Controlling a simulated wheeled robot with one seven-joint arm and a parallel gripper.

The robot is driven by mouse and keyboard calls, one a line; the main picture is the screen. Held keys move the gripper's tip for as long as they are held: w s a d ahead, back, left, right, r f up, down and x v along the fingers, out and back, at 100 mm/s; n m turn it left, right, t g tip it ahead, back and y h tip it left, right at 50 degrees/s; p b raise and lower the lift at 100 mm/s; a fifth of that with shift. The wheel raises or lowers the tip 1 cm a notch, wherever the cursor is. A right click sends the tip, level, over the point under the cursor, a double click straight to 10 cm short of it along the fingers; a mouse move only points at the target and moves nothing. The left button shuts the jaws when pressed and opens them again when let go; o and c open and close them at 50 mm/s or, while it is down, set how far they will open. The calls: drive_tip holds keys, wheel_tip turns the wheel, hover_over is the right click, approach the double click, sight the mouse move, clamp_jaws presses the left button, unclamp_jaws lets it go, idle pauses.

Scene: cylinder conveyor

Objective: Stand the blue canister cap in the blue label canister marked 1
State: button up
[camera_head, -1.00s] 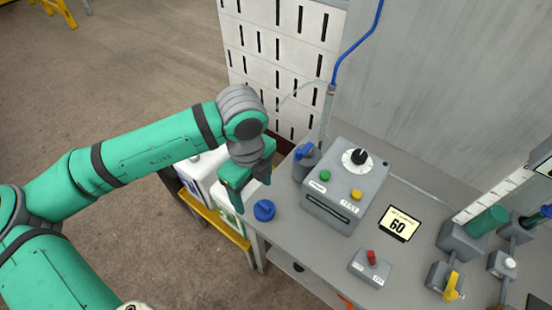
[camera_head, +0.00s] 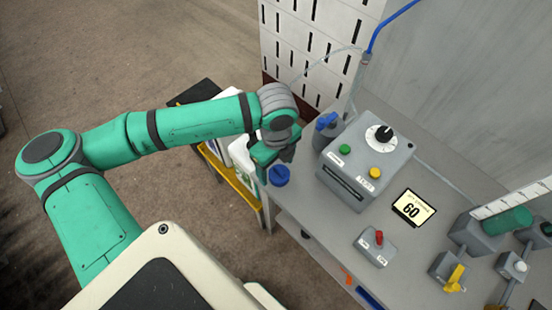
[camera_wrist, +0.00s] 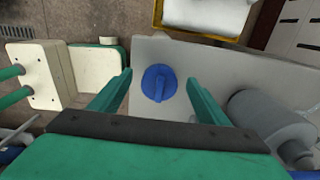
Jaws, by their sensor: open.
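The blue canister cap (camera_head: 279,175) is a round blue piece with a raised grip bar. It rests on the near left corner of the grey table (camera_head: 300,205). My gripper (camera_head: 267,160) is open above the cap, pointing down. In the wrist view the cap (camera_wrist: 159,83) lies between the two spread green fingers (camera_wrist: 159,80), with gaps on both sides. White canisters (camera_head: 241,153) stand in a yellow-edged rack (camera_head: 222,170) left of the table, partly hidden by my gripper. I cannot read their labels or a number 1.
A grey cylinder with a blue handle (camera_head: 325,132) stands close right of the cap; it also shows in the wrist view (camera_wrist: 268,118). A grey control box (camera_head: 362,158) with a dial is beyond it. A small red-switch box (camera_head: 376,248) is nearer the front edge.

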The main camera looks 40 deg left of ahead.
drive_tip(key=shift+f, duration=0.35)
drive_tip(key=shift+c, duration=0.4)
drive_tip(key=c, duration=1.2)
drive_tip(key=shift+o, duration=0.2)
drive_tip(key=shift+r, duration=0.15)
drive_tip(key=shift+r, duration=1.35)
